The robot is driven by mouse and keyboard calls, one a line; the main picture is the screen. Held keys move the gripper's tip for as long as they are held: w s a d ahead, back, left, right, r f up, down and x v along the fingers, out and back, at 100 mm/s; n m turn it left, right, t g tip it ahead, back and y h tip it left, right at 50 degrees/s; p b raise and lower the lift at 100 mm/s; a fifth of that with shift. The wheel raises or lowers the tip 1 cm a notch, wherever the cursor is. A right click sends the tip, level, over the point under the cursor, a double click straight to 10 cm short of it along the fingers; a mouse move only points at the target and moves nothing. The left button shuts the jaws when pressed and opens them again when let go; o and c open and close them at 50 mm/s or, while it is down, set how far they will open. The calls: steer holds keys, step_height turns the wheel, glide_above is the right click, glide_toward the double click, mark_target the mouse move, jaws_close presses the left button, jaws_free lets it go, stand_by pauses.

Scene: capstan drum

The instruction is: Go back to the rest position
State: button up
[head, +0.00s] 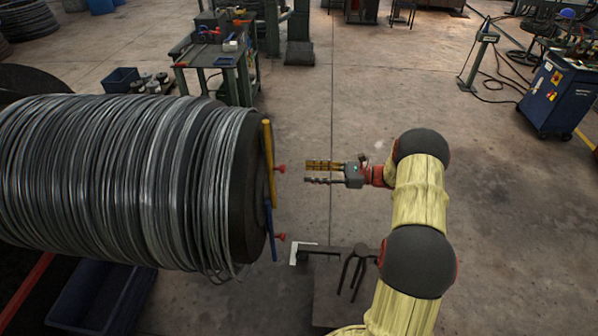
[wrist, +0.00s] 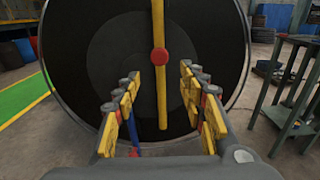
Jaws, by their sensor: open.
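My gripper (head: 318,173) is open and empty, pointing left at the end face of the wire-wound drum (head: 120,175) in the head view. A clear gap lies between the fingertips and the drum. A yellow bar (head: 268,160) and a blue bar (head: 270,235) sit on the drum's end face, each near a red knob (head: 281,169). In the wrist view the yellow bar (wrist: 159,85) stands upright with a red knob (wrist: 159,56) on it. My gripper (wrist: 160,85) shows both fingers spread on either side of the bar. The blue bar is mostly hidden there.
A dark stand (head: 345,300) with a white-edged arm and hanging tongs is below my gripper. A tool table (head: 215,55) stands behind the drum, with a dark blue bin (head: 121,79) nearby. A blue cabinet (head: 555,95) is at the right. Open floor lies between.

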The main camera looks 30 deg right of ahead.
steer(key=shift+v, duration=0.85)
